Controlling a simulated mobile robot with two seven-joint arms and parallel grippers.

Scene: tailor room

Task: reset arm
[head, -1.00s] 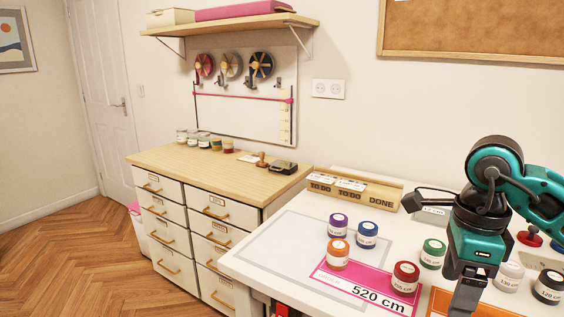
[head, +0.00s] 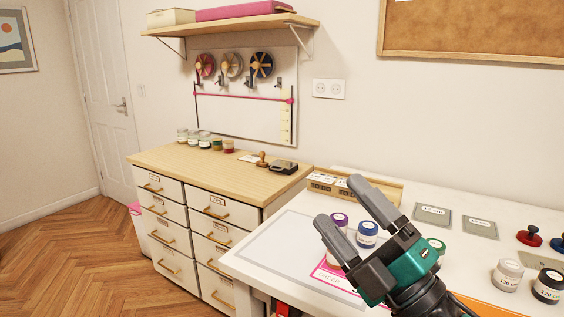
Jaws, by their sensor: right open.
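My right gripper (head: 340,202) is open and empty. It comes in from the lower right, its two fingers pointing up and left above the white table (head: 258,262). Behind it are a purple-lidded jar (head: 339,219) and a blue-lidded jar (head: 367,235). A green-lidded jar (head: 437,245) shows partly beside the wrist. The gripper hides most of the pink card (head: 328,277) and the jar on it. My left gripper is not in view.
A white-lidded jar (head: 507,275) and a black-lidded jar (head: 547,286) stand at the right. A wooden card holder (head: 390,190) is behind the fingers, with grey cards (head: 432,215) beside it. A drawer cabinet (head: 200,172) stands left.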

